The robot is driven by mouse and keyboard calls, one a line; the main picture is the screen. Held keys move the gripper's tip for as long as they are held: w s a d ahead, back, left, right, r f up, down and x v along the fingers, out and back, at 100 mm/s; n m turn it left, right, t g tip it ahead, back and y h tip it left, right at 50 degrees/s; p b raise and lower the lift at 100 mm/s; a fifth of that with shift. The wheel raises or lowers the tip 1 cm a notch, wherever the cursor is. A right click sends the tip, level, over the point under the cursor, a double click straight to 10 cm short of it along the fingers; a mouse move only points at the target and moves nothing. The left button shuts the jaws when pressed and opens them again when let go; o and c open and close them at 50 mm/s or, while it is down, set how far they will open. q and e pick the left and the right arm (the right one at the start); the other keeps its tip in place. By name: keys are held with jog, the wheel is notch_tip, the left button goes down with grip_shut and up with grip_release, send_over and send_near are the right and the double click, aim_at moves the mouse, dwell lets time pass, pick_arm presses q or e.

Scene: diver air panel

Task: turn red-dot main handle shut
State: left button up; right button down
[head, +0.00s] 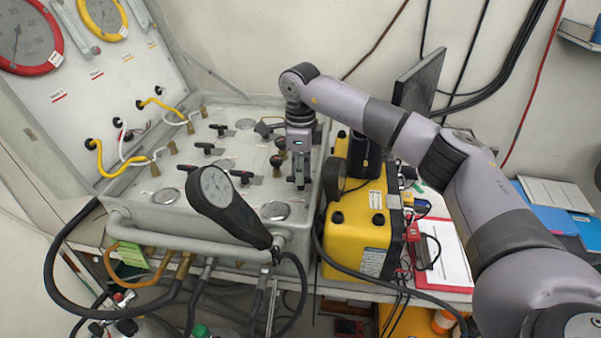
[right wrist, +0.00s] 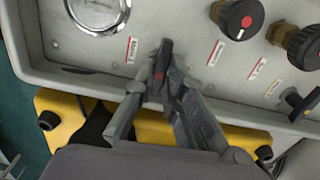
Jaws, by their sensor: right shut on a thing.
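The red-dot main handle (right wrist: 165,53) is a black lever with a red dot, on the grey panel (right wrist: 190,20) near its edge. In the right wrist view it runs roughly up and down the picture. My right gripper (right wrist: 153,88) is shut on it, one finger on each side. In the head view my right gripper (head: 300,182) points down at the panel's right side, and the handle cannot be made out behind it. My left gripper is not in view.
A round black knob with a red dot (right wrist: 243,18) and a brass-based knob (right wrist: 304,44) stand nearby. A yellow case (head: 355,230) stands close on the right.

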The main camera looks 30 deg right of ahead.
jog(key=shift+r+m, duration=0.1)
jog(key=shift+m, duration=0.2)
jog(key=c, duration=1.9)
grip_release()
notch_tip(320, 180, up, 12)
jog(key=shift+f, duration=0.1)
